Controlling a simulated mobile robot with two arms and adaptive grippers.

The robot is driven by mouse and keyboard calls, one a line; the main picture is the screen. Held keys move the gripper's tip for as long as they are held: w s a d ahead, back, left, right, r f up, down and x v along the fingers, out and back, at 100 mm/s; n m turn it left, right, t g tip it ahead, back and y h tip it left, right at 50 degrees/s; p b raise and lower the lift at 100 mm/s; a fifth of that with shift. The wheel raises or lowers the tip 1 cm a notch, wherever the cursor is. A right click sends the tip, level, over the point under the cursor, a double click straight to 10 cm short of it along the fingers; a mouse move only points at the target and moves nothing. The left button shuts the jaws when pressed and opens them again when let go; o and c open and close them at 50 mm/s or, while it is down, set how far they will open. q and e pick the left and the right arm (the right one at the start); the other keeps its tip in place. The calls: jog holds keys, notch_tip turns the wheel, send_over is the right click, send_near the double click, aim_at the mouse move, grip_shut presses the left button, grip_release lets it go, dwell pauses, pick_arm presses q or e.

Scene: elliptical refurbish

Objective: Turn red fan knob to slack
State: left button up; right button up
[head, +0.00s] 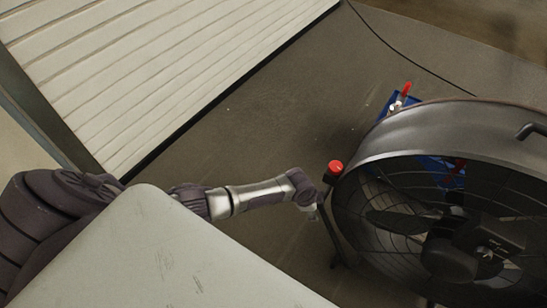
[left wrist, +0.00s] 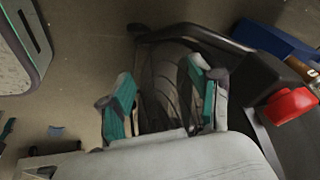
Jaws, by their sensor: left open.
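The red knob (head: 335,167) sits on the near left edge of the large round fan (head: 430,128) in the head view. In the left wrist view the red knob (left wrist: 290,106) is at the right edge, on a dark part of the fan. My left gripper (head: 318,207) is just below and left of the knob in the head view, small and partly unclear. In the left wrist view the left gripper (left wrist: 160,88) has its two teal-lined fingers spread with nothing held between them. The knob lies to the right of both fingers, apart from them. My right gripper is not in view.
A blue box (head: 391,100) with a red-handled item (head: 406,90) on it stands behind the fan. A black cable (head: 400,52) runs across the floor. A white slatted shutter (head: 150,65) is at the left. Open floor (head: 255,120) lies between shutter and fan.

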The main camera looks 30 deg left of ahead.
pick_arm(q)
jog(key=s+a+f+n, duration=0.2)
jog(key=s+f, duration=0.4)
jog(key=s, duration=0.2)
jog(key=s+a+f+n+y+p, duration=0.1)
jog(key=s+a+f+n, duration=0.2)
jog(key=s+f, duration=0.3)
jog(key=shift+s+a+f+n, duration=0.3)
jog(key=shift+s+a+f, duration=0.05)
jog(key=shift+s, duration=0.55)
